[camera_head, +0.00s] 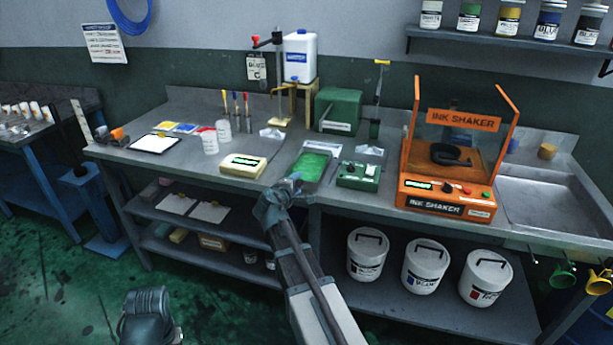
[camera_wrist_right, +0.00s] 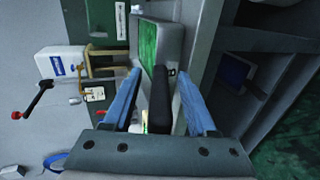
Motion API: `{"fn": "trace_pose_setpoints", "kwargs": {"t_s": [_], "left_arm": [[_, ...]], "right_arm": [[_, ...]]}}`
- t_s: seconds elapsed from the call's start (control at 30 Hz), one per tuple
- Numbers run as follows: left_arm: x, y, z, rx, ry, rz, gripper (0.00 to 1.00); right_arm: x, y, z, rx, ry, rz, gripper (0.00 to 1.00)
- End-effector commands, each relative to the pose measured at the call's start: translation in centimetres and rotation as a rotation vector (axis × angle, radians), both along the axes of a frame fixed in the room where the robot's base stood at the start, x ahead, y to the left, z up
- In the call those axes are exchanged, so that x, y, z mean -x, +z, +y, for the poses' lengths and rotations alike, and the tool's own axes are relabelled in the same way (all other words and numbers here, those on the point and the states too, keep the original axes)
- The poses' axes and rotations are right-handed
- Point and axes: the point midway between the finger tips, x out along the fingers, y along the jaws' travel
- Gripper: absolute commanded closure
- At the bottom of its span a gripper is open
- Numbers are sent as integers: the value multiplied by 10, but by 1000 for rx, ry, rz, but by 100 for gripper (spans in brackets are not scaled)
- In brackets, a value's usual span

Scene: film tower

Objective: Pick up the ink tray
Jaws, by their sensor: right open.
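The ink tray (camera_head: 313,165) is a shallow grey tray with a green inside, lying flat near the front edge of the workbench. In the right wrist view its green face (camera_wrist_right: 147,45) and grey rim show just beyond the fingers. My right gripper (camera_head: 291,182) is open at the tray's near end. In the right wrist view, a black bar, seemingly the tray's handle (camera_wrist_right: 160,98), lies between the two blue fingers of the gripper (camera_wrist_right: 162,85). I cannot tell whether they touch it. A dark grey part of mine shows at the lower left of the head view; no left jaws show.
A cream box (camera_head: 243,165) stands left of the tray and a green control box (camera_head: 358,175) close on its right. The orange ink shaker (camera_head: 447,192) is farther right. White buckets (camera_head: 425,265) stand on the lower shelf. A green case (camera_head: 338,110) is behind.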

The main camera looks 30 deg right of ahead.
Motion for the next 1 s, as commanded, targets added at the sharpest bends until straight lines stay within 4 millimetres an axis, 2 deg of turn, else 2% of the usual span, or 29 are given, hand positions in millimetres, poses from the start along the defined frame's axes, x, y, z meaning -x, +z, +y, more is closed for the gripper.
{"fn": "trace_pose_setpoints", "kwargs": {"t_s": [0.2, 0.5, 1.0], "left_arm": [[0, 0, 0, 0, 0, 0, 100], [0, 0, 0, 0, 0, 0, 100], [0, 0, 0, 0, 0, 0, 100]], "right_arm": [[0, 0, -1, 0, 1, 0, 44], [0, 0, 0, 0, 1, 0, 98], [0, 0, 0, -2, 1, 0, 100]]}}
